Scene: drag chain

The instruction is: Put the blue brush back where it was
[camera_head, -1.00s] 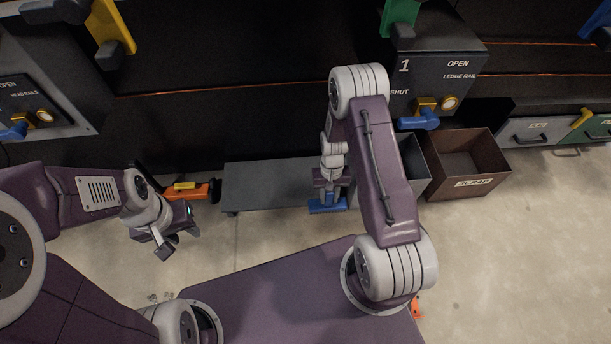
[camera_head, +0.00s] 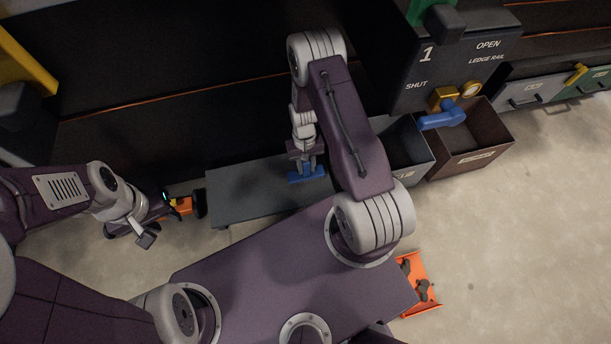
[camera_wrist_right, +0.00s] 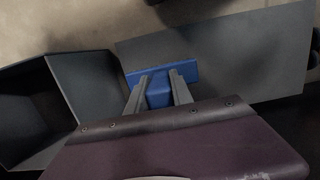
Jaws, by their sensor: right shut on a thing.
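The blue brush (camera_head: 306,174) is in my right gripper (camera_head: 306,162), over the right part of the low grey bench (camera_head: 240,192). In the right wrist view the two fingers (camera_wrist_right: 158,90) are shut on the brush's blue block (camera_wrist_right: 160,92), and its wide blue bar (camera_wrist_right: 185,70) points away from the gripper. I cannot tell whether the brush touches the bench top. My left gripper (camera_head: 148,222) is at the left, away from the brush, near an orange thing on the floor; its fingers look apart and nothing shows between them.
A grey bin (camera_head: 412,150) and a brown scrap bin (camera_head: 470,160) stand right of the bench. A panel with a blue-handled lever (camera_head: 442,118) is above them. An orange tray (camera_head: 418,285) with dark pieces lies at lower right. The dark machine wall is behind the bench.

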